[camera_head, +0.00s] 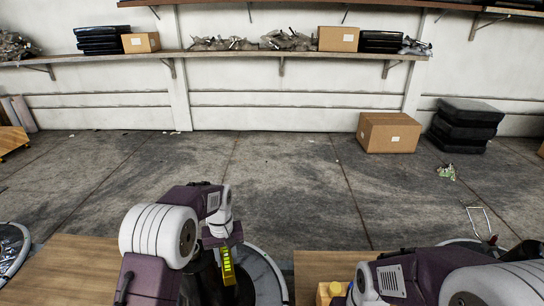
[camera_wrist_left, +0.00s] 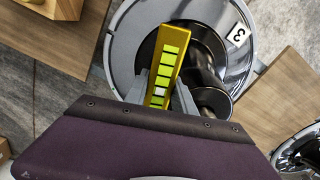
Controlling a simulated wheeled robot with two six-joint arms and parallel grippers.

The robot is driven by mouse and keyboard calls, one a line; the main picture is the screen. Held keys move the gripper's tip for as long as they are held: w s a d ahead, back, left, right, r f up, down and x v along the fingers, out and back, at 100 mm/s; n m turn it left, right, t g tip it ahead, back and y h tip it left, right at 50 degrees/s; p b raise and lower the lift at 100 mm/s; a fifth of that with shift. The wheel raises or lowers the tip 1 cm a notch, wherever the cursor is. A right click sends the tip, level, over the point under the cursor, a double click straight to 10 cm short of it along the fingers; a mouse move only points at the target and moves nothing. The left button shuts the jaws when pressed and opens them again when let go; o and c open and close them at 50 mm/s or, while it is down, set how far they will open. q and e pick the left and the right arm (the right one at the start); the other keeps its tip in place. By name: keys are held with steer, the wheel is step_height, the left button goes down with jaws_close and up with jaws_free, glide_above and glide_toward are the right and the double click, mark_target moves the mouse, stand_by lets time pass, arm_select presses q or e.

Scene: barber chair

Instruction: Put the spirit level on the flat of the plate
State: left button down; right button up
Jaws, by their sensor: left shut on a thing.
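The spirit level (camera_head: 229,268) is a yellow bar with bright green marks. My left gripper (camera_head: 222,240) is shut on it; in the left wrist view the level (camera_wrist_left: 167,62) stands out between the fingers (camera_wrist_left: 161,92). The plate (camera_head: 265,279) is a round grey metal base with a black column on it, and it also shows in the left wrist view (camera_wrist_left: 133,42). The level overlaps the plate in both views; I cannot tell whether they touch. My right arm shows at the lower right, but its gripper does not.
The black column (camera_wrist_left: 207,58) rises from the plate beside the level. A white label "3" (camera_wrist_left: 238,34) sits near its rim. Wooden boards (camera_head: 75,268) lie on both sides. A cardboard box (camera_head: 388,133) stands by the wall, with open concrete floor before it.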

arm_select(q)
steer(key=s+a+r+m, duration=0.1)
steer(key=s+a+r, duration=0.15)
steer(key=s, duration=0.35)
steer(key=s+a+r+m, duration=0.2)
steer(key=s+r, duration=0.1)
steer(key=s, duration=0.2)
step_height(320, 180, up, 8)
steer(key=s+p, duration=0.1)
steer(key=p, duration=1.5)
steer(key=shift+s+a+r, duration=0.15)
steer(key=shift+s+r, duration=0.05)
steer(key=shift+s, duration=0.1)
